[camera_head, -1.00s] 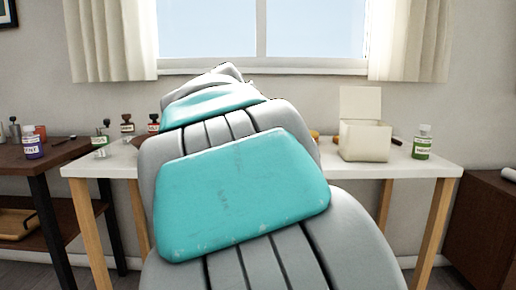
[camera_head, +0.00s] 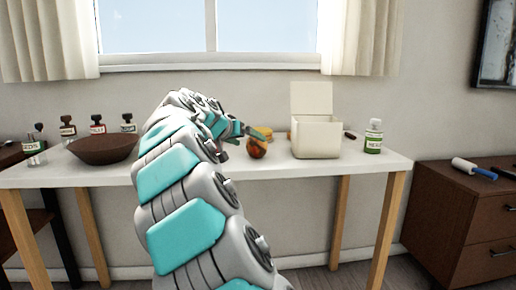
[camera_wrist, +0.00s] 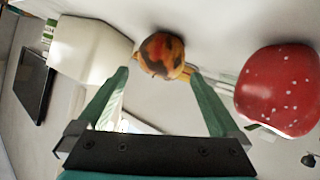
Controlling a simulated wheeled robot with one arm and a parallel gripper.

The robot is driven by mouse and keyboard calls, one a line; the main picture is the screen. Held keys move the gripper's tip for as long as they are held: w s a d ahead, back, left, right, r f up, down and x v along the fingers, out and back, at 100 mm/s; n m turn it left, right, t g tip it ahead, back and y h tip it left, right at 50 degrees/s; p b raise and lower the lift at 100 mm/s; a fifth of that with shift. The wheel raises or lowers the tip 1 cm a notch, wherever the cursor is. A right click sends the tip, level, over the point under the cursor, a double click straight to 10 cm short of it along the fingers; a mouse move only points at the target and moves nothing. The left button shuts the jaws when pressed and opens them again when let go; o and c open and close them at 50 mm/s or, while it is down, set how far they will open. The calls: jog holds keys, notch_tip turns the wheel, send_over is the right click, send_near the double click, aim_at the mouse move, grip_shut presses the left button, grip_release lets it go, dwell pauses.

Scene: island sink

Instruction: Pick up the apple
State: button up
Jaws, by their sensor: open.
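A round fruit mottled orange and dark brown (camera_head: 257,148) sits on the white table, left of the cream box. In the wrist view this fruit (camera_wrist: 162,55) lies just beyond the gap between my fingertips. A larger-looking red fruit with white specks (camera_wrist: 280,90) is at the right of the wrist view, outside my right finger; my arm mostly hides that spot in the head view. I cannot tell for sure which of the two is the apple. My gripper (camera_wrist: 160,73) is open with nothing between its green fingers; in the head view it is largely hidden by my arm.
An open cream box (camera_head: 317,138) stands right of the mottled fruit, with a green bottle (camera_head: 373,137) further right. A yellow item (camera_head: 264,133) lies behind the fruit. A brown bowl (camera_head: 103,149) and several small bottles stand at the left.

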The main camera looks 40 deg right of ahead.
aim_at(251, 144)
jog(key=x, duration=0.5)
jog(key=shift+f, duration=0.3)
jog(key=shift+a, duration=0.1)
jog(key=c, duration=1.2)
